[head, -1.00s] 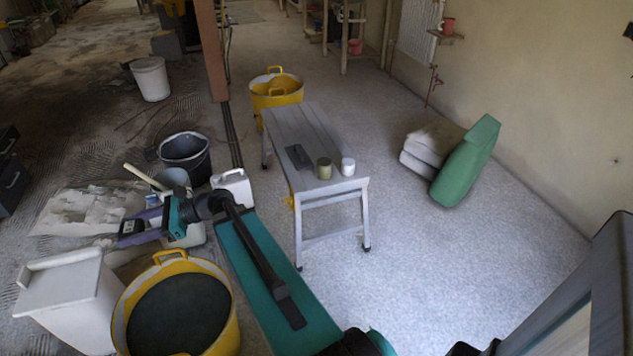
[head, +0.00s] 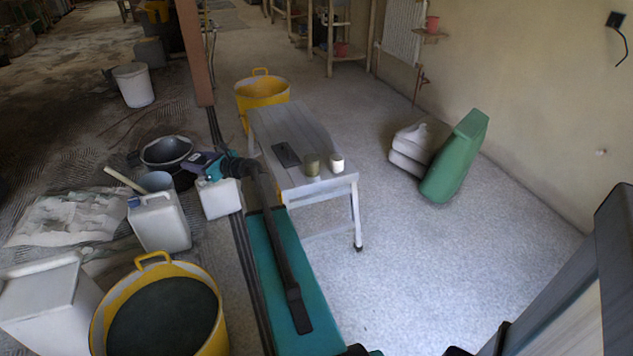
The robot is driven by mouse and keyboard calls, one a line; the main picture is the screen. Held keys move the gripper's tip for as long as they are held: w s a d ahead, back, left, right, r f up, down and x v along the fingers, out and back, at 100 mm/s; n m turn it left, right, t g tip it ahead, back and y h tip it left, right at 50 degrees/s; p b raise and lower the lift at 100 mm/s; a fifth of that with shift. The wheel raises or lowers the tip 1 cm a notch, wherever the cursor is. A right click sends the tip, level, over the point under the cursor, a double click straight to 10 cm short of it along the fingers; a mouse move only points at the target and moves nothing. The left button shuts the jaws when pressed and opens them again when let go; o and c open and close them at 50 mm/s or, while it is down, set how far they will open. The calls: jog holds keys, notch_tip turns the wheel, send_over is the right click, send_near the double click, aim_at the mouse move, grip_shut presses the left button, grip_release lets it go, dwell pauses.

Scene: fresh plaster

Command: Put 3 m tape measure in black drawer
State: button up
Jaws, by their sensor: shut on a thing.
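My gripper (head: 197,163) is at the end of my outstretched arm, left of the grey workbench and above the floor near the black bucket. Its jaws are shut on a small dark thing, which seems to be the 3 m tape measure; the jaws partly hide it and its markings cannot be read. No black drawer can be made out in the head view now.
The grey workbench (head: 318,187) carries a dark flat tool (head: 286,155), an olive tin (head: 312,165) and a white tin (head: 336,163). White jerrycans (head: 160,222), a black bucket (head: 166,152) and a yellow tub (head: 216,335) crowd the left.

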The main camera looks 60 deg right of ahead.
jog(key=s+d+f+m+g+h+b, duration=0.1)
jog(key=s+d+f+m+h+b, duration=0.1)
jog(key=d, duration=1.1)
jog(key=s+d+f+m+g+h+b, duration=0.1)
jog(key=d+h, duration=0.4)
jog(key=d, duration=0.7)
jog(key=s+d+f+m+h+b, duration=0.3)
jog(key=s+d+m+h, duration=0.1)
jog(key=d, duration=0.9)
jog(key=shift+s+d+m+g, duration=0.35)
jog(key=shift+s+m, duration=0.2)
jog(key=shift+m, duration=0.25)
jog(key=shift+s, duration=0.1)
jog(key=b, duration=0.1)
send_over(318, 160)
jog(key=shift+d+f, duration=0.1)
jog(key=shift+f, duration=0.6)
jog(key=shift+f, duration=0.1)
jog(key=shift+f+b, duration=0.6)
jog(key=shift+f, duration=1.1)
jog(key=shift+f+b, duration=0.6)
